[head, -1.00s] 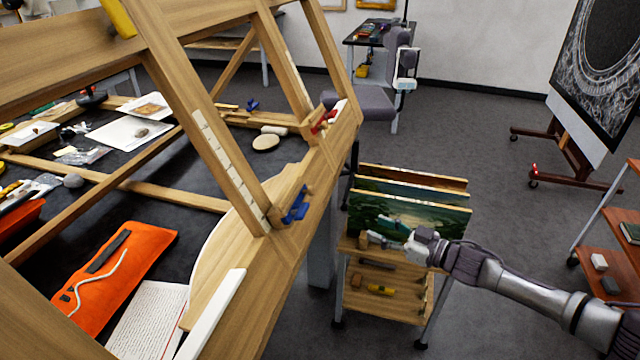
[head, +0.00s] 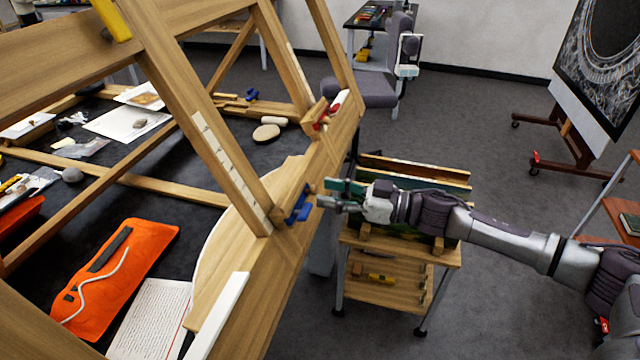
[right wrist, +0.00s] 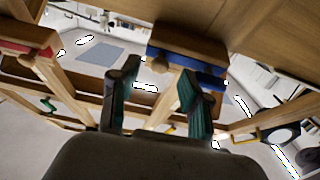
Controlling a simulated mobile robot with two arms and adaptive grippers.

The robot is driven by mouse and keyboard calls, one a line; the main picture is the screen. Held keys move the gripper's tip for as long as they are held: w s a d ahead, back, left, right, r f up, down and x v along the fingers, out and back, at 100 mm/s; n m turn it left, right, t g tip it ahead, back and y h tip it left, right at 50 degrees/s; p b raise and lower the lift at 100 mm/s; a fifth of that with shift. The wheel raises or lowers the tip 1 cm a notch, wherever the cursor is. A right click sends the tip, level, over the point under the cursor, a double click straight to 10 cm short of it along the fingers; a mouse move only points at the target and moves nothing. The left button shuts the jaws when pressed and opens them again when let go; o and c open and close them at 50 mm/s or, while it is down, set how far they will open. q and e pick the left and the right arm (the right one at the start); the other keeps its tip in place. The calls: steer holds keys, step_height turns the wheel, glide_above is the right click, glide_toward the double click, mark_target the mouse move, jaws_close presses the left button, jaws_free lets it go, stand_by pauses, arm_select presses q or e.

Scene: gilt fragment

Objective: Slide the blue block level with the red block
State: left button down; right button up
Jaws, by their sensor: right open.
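The blue block (head: 297,207) sits with a wooden piece at the lower end of the nearer slanted post, beside a white marked strip. The red block (head: 320,117) sits with its wooden piece low on the farther post. In the right wrist view, the blue block (right wrist: 200,75) is just beyond my fingers and the red block (right wrist: 25,47) is at upper left. My right gripper (head: 328,194) is open, just right of the blue block. Its fingers (right wrist: 162,85) show apart; one partly overlaps the blue block. I cannot tell whether they touch. My left gripper is not in view.
The wooden frame (head: 160,185) stands over a dark tabletop with an orange pouch (head: 120,270) and papers. A small wooden cart (head: 395,290) with leaning paintings stands below my right arm. Open floor (head: 480,140) lies beyond the cart.

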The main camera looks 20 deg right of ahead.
steer(key=shift+x, duration=1.35)
jaws_close()
